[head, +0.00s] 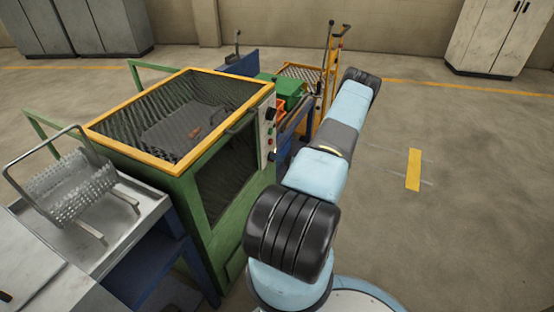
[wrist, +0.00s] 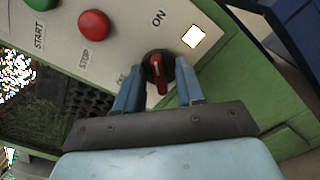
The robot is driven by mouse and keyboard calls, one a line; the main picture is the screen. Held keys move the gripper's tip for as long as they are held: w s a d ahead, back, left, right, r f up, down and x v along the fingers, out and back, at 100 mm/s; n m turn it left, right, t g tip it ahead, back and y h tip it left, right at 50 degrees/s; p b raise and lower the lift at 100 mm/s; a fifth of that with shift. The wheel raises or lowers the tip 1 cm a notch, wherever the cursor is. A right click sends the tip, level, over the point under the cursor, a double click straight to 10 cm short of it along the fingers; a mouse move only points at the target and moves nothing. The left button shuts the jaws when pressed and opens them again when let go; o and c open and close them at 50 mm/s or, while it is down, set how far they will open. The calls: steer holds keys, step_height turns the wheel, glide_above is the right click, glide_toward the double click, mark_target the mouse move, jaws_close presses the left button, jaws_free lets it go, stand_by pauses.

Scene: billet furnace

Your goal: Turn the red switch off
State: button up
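The red switch (wrist: 157,72) is a rotary knob with a red handle on a round black base, in the wrist view. It sits on a pale control panel (wrist: 120,48). An ON label (wrist: 159,18) is printed above it; another label to its lower left is partly hidden by a finger. My gripper (wrist: 159,68) is open, with one blue finger on each side of the knob. The fingertips are close to the black base; I cannot tell if they touch it. In the head view the panel (head: 267,128) is on the furnace's right side, and my gripper is not clearly visible.
A red STOP button (wrist: 94,25) and a green START button (wrist: 41,3) are left of the knob. A lit white square (wrist: 193,37) is to its upper right. The green furnace housing (head: 205,215) stands left of my arm. Open floor (head: 460,200) lies right.

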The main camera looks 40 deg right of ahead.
jaws_close()
